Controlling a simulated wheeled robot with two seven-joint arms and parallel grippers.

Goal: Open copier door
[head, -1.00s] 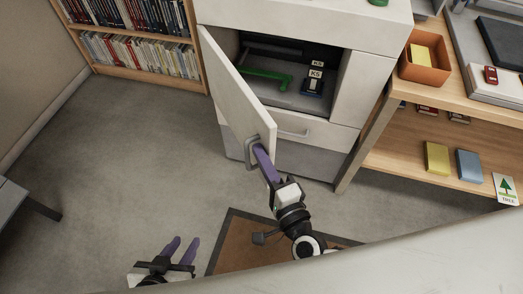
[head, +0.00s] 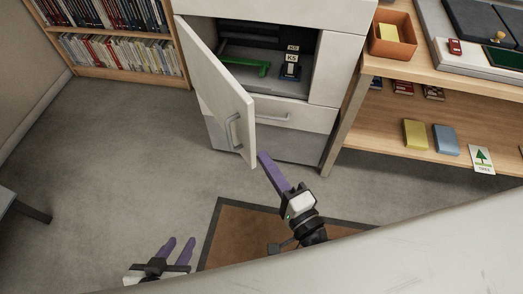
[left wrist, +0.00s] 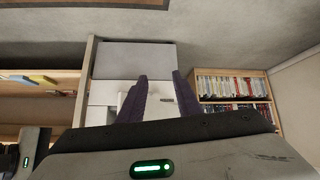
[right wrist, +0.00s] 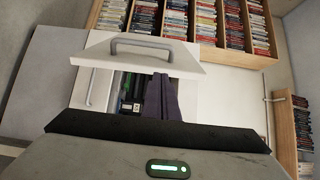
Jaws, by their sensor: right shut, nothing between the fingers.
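The copier's white door (head: 215,85) stands swung open on its left side in the head view, with a grey bar handle (head: 233,131) on its outer face. The copier (head: 331,70) shows its dark inside, with a green lever (head: 245,64) and a blue part labelled K5 (head: 290,68). My right gripper (head: 264,156) is shut and empty, just right of the door's lower edge and apart from the handle. The right wrist view also shows the door (right wrist: 140,58) and handle (right wrist: 142,44). My left gripper (head: 180,243) is open and empty, low over the floor.
A wooden shelf unit (head: 390,112) stands right of the copier, with an orange bin (head: 392,38) and boxes. A bookcase (head: 112,42) stands behind left. A brown mat (head: 235,235) lies on the floor. A grey bench (head: 14,195) is at the left edge. Floor left of the door is clear.

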